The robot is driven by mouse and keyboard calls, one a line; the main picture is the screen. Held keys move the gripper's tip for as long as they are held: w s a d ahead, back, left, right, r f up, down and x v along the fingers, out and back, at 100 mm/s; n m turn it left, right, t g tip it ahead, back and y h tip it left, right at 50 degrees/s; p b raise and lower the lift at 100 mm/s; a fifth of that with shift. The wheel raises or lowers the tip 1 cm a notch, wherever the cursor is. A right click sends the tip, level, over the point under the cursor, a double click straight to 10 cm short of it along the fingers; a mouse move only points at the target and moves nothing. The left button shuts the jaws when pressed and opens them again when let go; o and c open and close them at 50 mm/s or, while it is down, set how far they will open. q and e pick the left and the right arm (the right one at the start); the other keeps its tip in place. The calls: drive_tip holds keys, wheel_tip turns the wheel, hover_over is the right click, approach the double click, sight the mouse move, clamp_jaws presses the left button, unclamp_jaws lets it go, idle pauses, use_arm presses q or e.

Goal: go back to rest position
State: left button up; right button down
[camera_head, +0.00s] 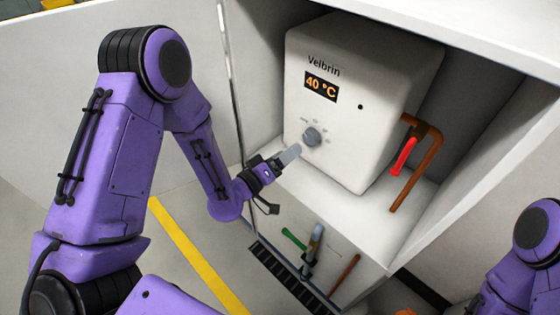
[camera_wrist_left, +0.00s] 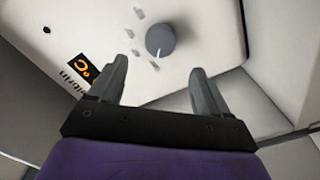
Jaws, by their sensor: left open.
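My left gripper (camera_head: 288,156) is in front of the white Velbrin heater, near its grey dial (camera_head: 312,137). In the left wrist view the gripper (camera_wrist_left: 163,82) is open, with nothing between its fingers. The dial (camera_wrist_left: 160,39) shows beyond the fingertips and apart from them. The heater (camera_head: 345,90) has a lit display (camera_head: 321,87) reading 40 °C. My right arm shows only in part at the lower right edge of the head view; its gripper is not in view.
The heater stands in an open white cabinet, with side walls close around it. A copper pipe (camera_head: 427,160) with a red lever (camera_head: 404,156) is at its right. Below are a green-handled valve (camera_head: 293,239) and a dark floor grate (camera_head: 283,276). A yellow line (camera_head: 195,255) crosses the floor.

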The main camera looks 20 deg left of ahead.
use_arm(q)
drive_tip(key=shift+v, duration=1.25)
drive_tip(key=s+a+f+g+y, duration=0.3)
drive_tip(key=s+f, duration=0.1)
drive_tip(key=f, duration=0.3)
drive_tip(key=s+a+f+g+y, duration=0.3)
drive_tip(key=s+f+g+y, duration=0.1)
drive_tip(key=f, duration=0.4)
drive_tip(key=s+a+f+g+y, duration=0.1)
drive_tip(key=s+f+g, duration=0.2)
drive_tip(key=s, duration=0.6)
drive_tip(key=s+a+f+g+y, duration=0.1)
drive_tip(key=s+a+f+g, duration=0.1)
drive_tip(key=s+f, duration=0.4)
drive_tip(key=s+g, duration=0.1)
drive_tip(key=s, duration=0.3)
drive_tip(key=shift+a+f+n+g+y, duration=0.25)
drive_tip(key=shift+f+n+g+y, duration=0.05)
drive_tip(key=shift+f+g, duration=0.1)
drive_tip(key=shift+s+r, duration=0.1)
